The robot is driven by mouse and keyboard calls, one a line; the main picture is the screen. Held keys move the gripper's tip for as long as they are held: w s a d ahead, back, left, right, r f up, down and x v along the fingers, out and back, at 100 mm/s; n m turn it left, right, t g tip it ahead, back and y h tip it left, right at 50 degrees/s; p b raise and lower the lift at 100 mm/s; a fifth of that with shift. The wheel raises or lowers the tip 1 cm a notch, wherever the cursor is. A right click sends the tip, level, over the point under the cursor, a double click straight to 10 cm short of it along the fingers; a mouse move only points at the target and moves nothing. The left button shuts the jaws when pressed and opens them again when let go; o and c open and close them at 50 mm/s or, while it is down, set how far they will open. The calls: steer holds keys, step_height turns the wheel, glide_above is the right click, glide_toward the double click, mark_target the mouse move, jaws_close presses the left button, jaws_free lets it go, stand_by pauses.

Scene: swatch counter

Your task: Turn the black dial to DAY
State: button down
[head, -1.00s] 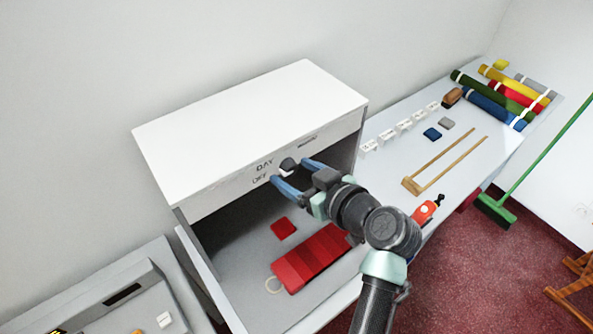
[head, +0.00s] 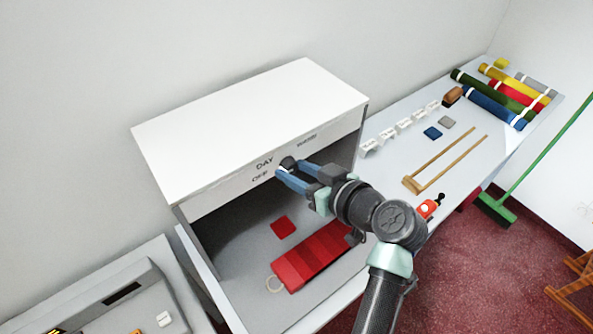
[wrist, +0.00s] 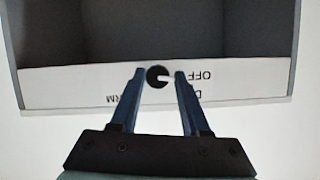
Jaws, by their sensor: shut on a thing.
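The black dial (head: 288,162) sits on the white front strip of the light box, and it also shows in the wrist view (wrist: 155,74). Its white pointer faces right in the wrist view, towards the upside-down word OFF (wrist: 200,75). The DAY label (head: 265,162) is above OFF in the head view; in the wrist view a finger partly hides it. A third label, partly hidden in the wrist view, ends in RM (wrist: 120,98). My gripper (head: 291,169) has its blue fingers on either side of the dial, shut on it.
The white box (head: 250,125) is open below the strip. A red swatch strip (head: 310,258) and a small red square (head: 283,227) lie inside. A wooden frame (head: 440,165), white label stands and fabric rolls (head: 500,100) are on the counter to the right.

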steer(key=m+y, duration=0.1)
steer(key=m+g+y+b, duration=0.1)
steer(key=m, duration=0.1)
steer(key=shift+w+d+f+m, duration=0.1)
steer(key=shift+d+m, duration=0.05)
steer(key=shift+m, duration=0.15)
steer(key=shift+d+m+g+y+b, duration=0.1)
steer(key=shift+m+g+y+b, duration=0.2)
steer(key=shift+m+y+b, duration=0.7)
steer(key=shift+m+p, duration=0.4)
steer(key=shift+c, duration=1.9)
jaws_free()
steer(key=b+v, duration=0.4)
steer(key=v, duration=0.9)
steer(key=shift+w, duration=0.15)
